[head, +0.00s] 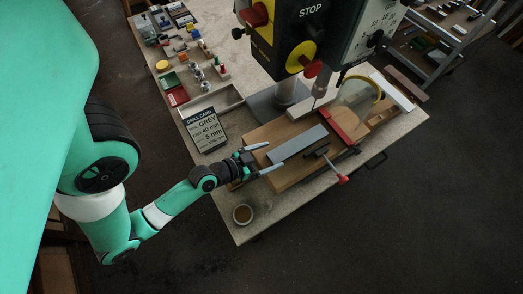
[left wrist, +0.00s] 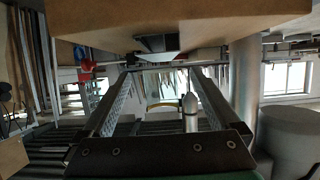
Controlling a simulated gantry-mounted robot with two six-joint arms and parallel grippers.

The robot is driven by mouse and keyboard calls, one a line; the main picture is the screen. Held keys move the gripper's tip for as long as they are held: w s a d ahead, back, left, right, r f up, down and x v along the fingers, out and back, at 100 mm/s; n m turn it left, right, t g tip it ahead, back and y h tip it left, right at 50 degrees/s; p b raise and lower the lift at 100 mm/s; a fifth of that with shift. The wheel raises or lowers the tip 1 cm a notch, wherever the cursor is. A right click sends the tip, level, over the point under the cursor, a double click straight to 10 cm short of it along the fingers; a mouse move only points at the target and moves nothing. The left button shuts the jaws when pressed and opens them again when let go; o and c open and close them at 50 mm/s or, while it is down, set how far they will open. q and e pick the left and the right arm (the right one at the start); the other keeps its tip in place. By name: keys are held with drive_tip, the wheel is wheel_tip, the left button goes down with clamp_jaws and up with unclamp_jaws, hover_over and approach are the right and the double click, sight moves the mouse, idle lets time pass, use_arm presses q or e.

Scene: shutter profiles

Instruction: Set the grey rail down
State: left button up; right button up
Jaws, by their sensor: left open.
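The grey rail (head: 298,143) is a long straight bar lying on the wooden board (head: 292,176) under the drill. In the left wrist view the rail's near end (left wrist: 157,44) shows dark against the pale wooden board (left wrist: 90,25). My left gripper (head: 275,155) is open at the rail's left end, its two fingers spread to either side. In the left wrist view the open fingers show no object clasped between them, and the rail's end appears beyond and above them. Whether a finger touches the rail cannot be told. My right gripper is not in view.
The drill press (head: 300,35) stands over the board. A red fence (head: 341,128) and a red-handled clamp (head: 342,179) are beside the rail. A drill card (head: 206,130) and a small round cup (head: 242,214) are on the table. The table's front right is clear.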

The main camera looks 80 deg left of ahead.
use_arm(q)
drive_tip(key=b+v, duration=0.1)
drive_tip(key=v, duration=0.2)
drive_tip(key=shift+f, duration=0.2)
drive_tip(key=shift+s+d+r, duration=0.15)
drive_tip(key=shift+s+r, duration=0.15)
drive_tip(key=shift+r, duration=0.05)
